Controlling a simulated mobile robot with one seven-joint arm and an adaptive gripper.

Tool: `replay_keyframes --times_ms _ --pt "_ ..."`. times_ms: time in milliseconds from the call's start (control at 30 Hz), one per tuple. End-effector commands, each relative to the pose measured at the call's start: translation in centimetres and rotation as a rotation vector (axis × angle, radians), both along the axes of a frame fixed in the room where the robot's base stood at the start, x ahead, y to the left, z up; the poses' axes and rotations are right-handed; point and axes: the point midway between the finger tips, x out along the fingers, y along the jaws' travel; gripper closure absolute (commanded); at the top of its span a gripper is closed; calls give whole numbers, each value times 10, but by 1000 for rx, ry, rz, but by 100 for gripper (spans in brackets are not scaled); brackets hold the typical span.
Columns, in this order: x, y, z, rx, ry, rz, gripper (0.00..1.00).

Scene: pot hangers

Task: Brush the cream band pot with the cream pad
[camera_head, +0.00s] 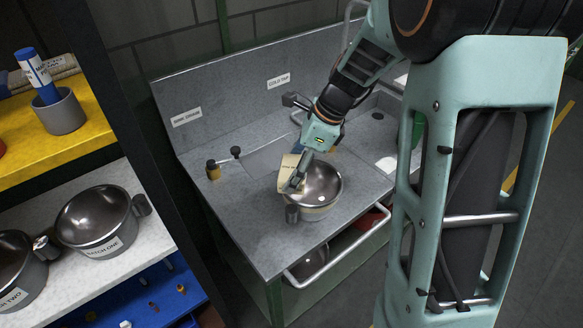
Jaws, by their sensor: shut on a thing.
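The cream band pot (327,186) is a steel bowl-shaped pot with a pale band low on its side. It stands upright on the grey counter, with a dark handle at its front left. My gripper (297,180) is shut on the cream pad (287,168), a flat cream piece with faint lettering. The pad is tilted over the left side of the pot's opening. I cannot tell whether the pad touches the pot. My gripper and the pad hide part of the pot's rim and inside.
The grey counter (247,218) has a raised back with labels and a front rail (335,248). At left, shelves hold steel pots (95,219) and a grey cup (61,112) with a blue-and-white marker. The counter's front left is clear.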

Motion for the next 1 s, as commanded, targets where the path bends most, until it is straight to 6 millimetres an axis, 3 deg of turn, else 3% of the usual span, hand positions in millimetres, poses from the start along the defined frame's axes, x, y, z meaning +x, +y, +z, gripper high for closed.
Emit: replay_keyframes --times_ms 267,1000 --pt "0 0 5 0 -1 0 59" --pt "1 0 59 0 -2 0 59"
